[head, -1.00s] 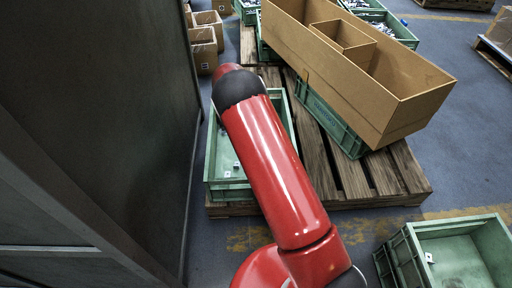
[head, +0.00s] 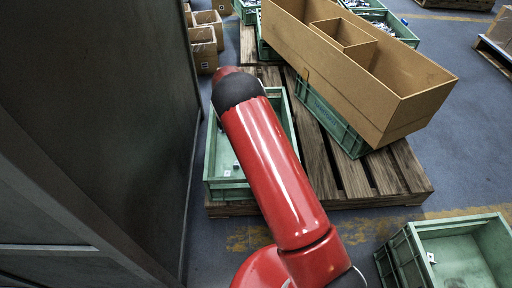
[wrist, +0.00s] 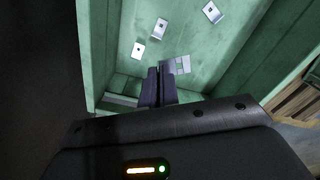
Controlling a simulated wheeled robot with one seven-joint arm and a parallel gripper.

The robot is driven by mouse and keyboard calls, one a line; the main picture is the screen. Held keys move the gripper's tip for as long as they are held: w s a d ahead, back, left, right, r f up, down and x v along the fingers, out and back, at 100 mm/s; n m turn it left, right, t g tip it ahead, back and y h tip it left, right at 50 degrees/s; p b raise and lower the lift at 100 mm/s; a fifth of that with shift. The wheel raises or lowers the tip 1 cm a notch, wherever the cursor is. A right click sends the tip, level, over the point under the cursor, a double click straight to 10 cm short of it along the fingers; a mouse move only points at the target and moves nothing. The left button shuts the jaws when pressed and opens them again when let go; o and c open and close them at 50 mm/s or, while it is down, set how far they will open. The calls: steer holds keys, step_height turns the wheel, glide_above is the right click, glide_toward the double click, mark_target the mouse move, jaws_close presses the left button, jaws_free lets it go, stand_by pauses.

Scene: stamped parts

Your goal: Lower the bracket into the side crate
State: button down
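The green crate on the pallet (head: 229,190) shows left of my red arm in the head view. Its walls and floor fill much of the wrist view (wrist: 240,50). My gripper (wrist: 159,72) points down into this crate, its two dark fingers close together. A grey bracket (wrist: 182,65) sits at the fingertips and sticks out to the right; it looks gripped, though the contact is partly hidden. Several small pale parts lie on the crate floor, one (wrist: 138,50) just beyond the fingers. The head view hides my gripper behind my arm.
A large cardboard box with dividers (head: 372,98) lies over another green crate (head: 331,116) on the wooden pallet (head: 405,180). A separate green crate (head: 455,258) stands on the floor at lower right. A tall dark panel (head: 95,110) stands close on the left.

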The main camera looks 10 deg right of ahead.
steer(key=b, duration=0.7)
glide_above(238, 167)
steer(key=shift+s+f, duration=0.1)
steer(key=shift+f, duration=6.4)
steer(key=shift+f+b, duration=1.8)
steer(key=shift+f, duration=0.65)
steer(key=c, duration=1.6)
jaws_free()
steer(key=shift+r, duration=0.1)
step_height(238, 167, up, 8)
steer(key=shift+f+p, duration=0.1)
steer(key=shift+p, duration=0.55)
